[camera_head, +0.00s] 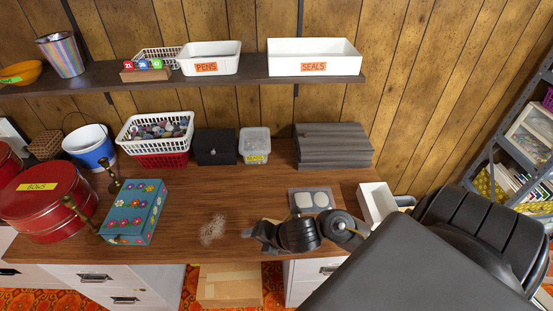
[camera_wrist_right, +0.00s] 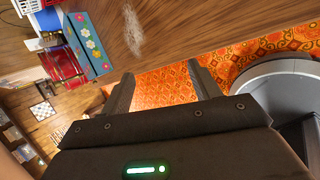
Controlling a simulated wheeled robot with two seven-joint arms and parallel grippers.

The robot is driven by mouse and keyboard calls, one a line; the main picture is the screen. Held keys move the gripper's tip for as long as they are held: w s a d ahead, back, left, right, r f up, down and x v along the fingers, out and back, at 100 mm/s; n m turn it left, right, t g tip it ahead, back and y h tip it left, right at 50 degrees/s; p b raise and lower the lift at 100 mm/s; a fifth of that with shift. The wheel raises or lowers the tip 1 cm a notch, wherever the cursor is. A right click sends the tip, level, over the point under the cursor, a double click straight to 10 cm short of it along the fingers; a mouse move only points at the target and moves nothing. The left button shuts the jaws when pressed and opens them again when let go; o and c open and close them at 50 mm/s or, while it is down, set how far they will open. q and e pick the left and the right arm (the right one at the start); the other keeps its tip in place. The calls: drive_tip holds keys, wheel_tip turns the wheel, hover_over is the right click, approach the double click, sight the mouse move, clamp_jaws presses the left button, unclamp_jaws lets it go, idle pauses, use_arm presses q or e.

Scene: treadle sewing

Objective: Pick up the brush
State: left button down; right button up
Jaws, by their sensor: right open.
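I cannot make out a brush in either view. A pale, fuzzy patch like lint (camera_head: 212,230) lies on the wooden desk (camera_head: 255,190) near its front edge. It also shows in the wrist view (camera_wrist_right: 88,35). My right gripper (camera_head: 253,235) is at the desk's front edge, just right of the patch. In the wrist view its two fingers (camera_wrist_right: 163,85) are apart with nothing between them, and orange carpet shows beyond. My left gripper is not in view. My right arm hides part of the desk's right side.
A blue flowered box (camera_head: 132,212) stands left of the patch, beside red tins (camera_head: 45,200). A grey plate with two pale pads (camera_head: 312,199) and a white tray (camera_head: 376,202) lie to the right. Baskets and boxes line the back; the middle desk is clear.

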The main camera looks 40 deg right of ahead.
drive_tip(key=d+n+g, duration=0.1)
drive_tip(key=d+n, duration=0.3)
drive_tip(key=n, duration=0.2)
drive_tip(key=d+r+n+g, duration=0.1)
drive_tip(key=d+n, duration=0.3)
drive_tip(key=n, duration=0.2)
drive_tip(key=d+r+n+g, duration=0.1)
drive_tip(key=d+n+g, duration=0.1)
drive_tip(key=d+n, duration=0.2)
drive_tip(key=shift+w+d+n, duration=0.1)
drive_tip(key=shift+w+n, duration=0.05)
drive_tip(key=shift+n, duration=0.45)
drive_tip(key=shift+w+d+n, duration=0.1)
drive_tip(key=shift+w+n, duration=0.05)
drive_tip(key=shift+n, duration=0.45)
drive_tip(key=x, duration=0.5)
drive_tip(key=shift+w+a+f, duration=0.1)
drive_tip(key=shift+f, duration=0.25)
drive_tip(key=shift+a+f, duration=0.1)
drive_tip(key=shift+f, duration=0.3)
drive_tip(key=p+x, duration=0.1)
drive_tip(key=x, duration=0.3)
drive_tip(key=shift+w+f, duration=0.1)
drive_tip(key=shift+f, duration=0.2)
drive_tip(key=shift+f+b, duration=0.2)
drive_tip(key=shift+b, duration=0.25)
drive_tip(key=c, duration=1.2)
